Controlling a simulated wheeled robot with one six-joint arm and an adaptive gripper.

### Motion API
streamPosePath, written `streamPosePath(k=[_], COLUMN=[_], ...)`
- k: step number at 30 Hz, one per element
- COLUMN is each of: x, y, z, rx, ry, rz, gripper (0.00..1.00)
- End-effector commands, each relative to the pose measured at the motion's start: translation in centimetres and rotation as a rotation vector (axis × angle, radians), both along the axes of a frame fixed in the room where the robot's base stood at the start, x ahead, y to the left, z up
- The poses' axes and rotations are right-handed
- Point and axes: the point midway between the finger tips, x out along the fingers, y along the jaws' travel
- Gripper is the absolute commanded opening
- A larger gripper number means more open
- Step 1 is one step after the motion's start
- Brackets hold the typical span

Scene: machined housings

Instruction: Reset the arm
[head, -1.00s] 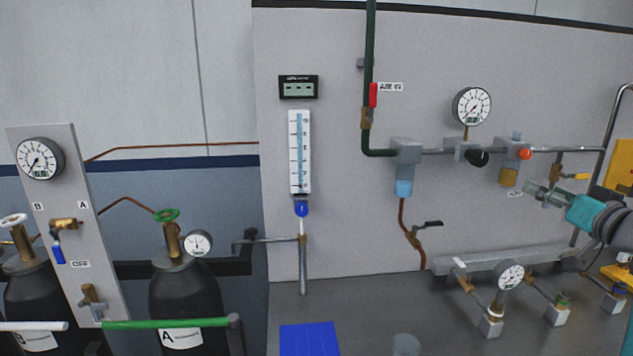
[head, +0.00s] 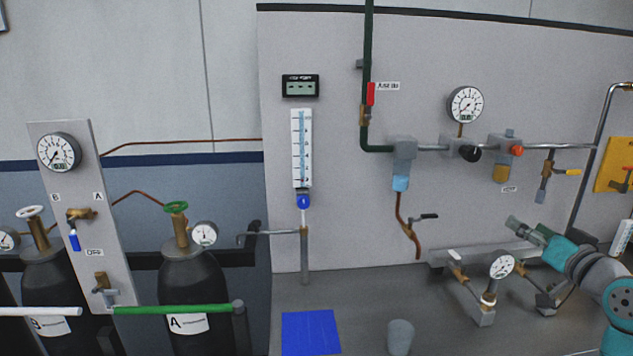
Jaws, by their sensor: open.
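My gripper (head: 520,228) is at the right of the head view, at the end of my teal and grey arm. It points to the upper left and looks empty. It is in front of the wall panel, above and right of the small gauge (head: 502,265) on the low pipework, and appears apart from it. The fingers are small here, and the gap between them is hard to make out. My arm hides part of the low pipework at the right.
A grey panel (head: 335,200) carries a flow tube (head: 301,148), a pressure gauge (head: 465,104) and a red-handled valve (head: 371,94). Gas cylinders (head: 193,285) stand at the left behind a green bar (head: 172,310). A blue mat (head: 311,333) and grey cup (head: 400,336) are at the bottom.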

Motion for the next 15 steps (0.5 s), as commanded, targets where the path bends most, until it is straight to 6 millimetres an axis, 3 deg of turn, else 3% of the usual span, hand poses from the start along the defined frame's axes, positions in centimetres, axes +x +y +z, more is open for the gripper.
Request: streamPosePath(k=[8, 15], x=[-1.0, -4.0], y=[3.5, 7.6], z=[-9.2, -18.0], rx=[0.051, 0.075], ry=[0.029, 0.061], rz=[-0.035, -0.077], gripper=[0.71, 0.71])
